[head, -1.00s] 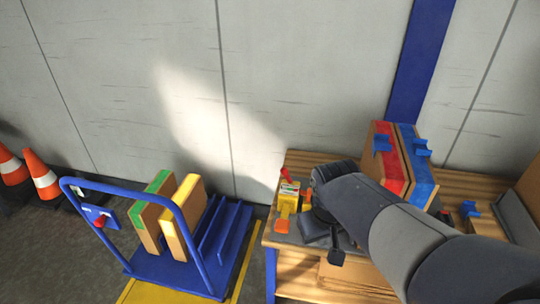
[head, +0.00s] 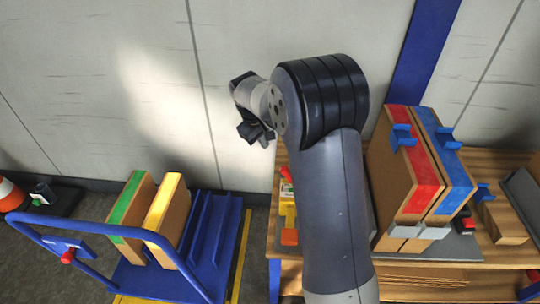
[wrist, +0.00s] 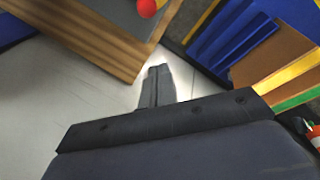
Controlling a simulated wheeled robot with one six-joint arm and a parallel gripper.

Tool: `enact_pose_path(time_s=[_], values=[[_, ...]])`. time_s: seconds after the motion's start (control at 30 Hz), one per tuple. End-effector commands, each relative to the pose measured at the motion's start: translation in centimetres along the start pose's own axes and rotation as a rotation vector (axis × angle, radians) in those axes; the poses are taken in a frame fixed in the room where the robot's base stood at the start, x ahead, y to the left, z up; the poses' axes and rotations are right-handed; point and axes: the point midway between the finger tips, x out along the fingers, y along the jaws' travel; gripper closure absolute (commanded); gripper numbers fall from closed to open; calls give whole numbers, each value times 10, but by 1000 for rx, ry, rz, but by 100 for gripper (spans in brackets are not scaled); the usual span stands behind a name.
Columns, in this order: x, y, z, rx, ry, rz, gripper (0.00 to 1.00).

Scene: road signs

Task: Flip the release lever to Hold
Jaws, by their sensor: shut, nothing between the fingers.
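The release lever shows as a red handle (head: 285,173) on a small yellow unit (head: 289,212) at the left end of the wooden bench. My arm hides the unit's right side, and I cannot read its label or tell the lever's position. An orange tab (head: 289,237) sits at the unit's front. My gripper (head: 266,138) hangs above and to the left of the unit, apart from it. In the wrist view its fingers (wrist: 158,70) are shut together and empty.
A blue cart (head: 207,228) with green- and yellow-topped boards (head: 165,222) stands at left. Red- and blue-topped boards (head: 425,165) stand on the bench (head: 515,165) at right, close to my arm. An orange cone (head: 10,193) is at far left. The wall is behind.

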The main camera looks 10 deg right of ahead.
Motion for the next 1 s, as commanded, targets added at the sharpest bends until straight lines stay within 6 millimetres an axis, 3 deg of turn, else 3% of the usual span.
enact_pose_path(time_s=[0.47,0.67,0.97,1.0], values=[[7,0,-1,-2,-3,0,100],[39,0,0,-2,-5,-1,100],[104,0,0,-1,-5,-1,100],[100,1,5,0,-1,1,100]])
